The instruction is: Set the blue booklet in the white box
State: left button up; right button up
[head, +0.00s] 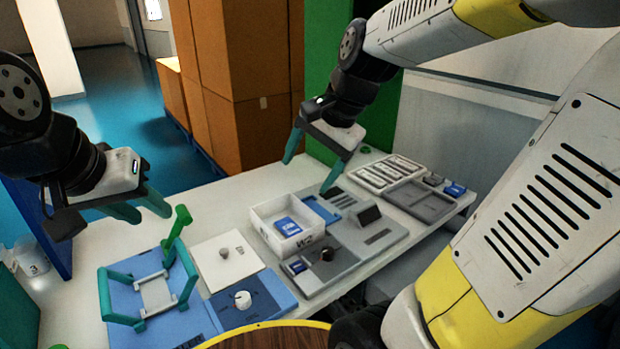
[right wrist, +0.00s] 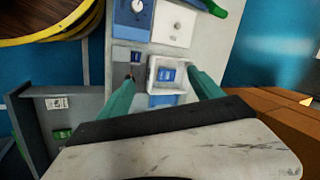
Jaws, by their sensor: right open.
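The white box (head: 262,228) stands on the table near the middle of the head view. The blue booklet (head: 288,227) lies inside it, within its walls. The box (right wrist: 152,77) and the booklet (right wrist: 167,74) also show in the right wrist view, between my fingers. My right gripper (head: 308,174) is open and empty, above and behind the box, fingers pointing down and apart from both. My left gripper (head: 153,215) is open and empty at the left, above the blue board with the green-handled frame.
A grey panel (head: 345,262) with a knob lies beside the box. A blue panel with a white dial (head: 243,299) and a white plate (head: 228,262) lie left of it. A blue board with a green-handled frame (head: 150,290) is front left. Trays (head: 385,172) lie at back right. Brown boxes (head: 235,80) stand behind.

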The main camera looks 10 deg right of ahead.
jog(key=s+r+n+t+h, duration=0.1)
jog(key=s+n+t, duration=0.1)
jog(key=s+n, duration=0.7)
jog(key=shift+d, duration=0.2)
jog(key=shift+s+r, duration=0.1)
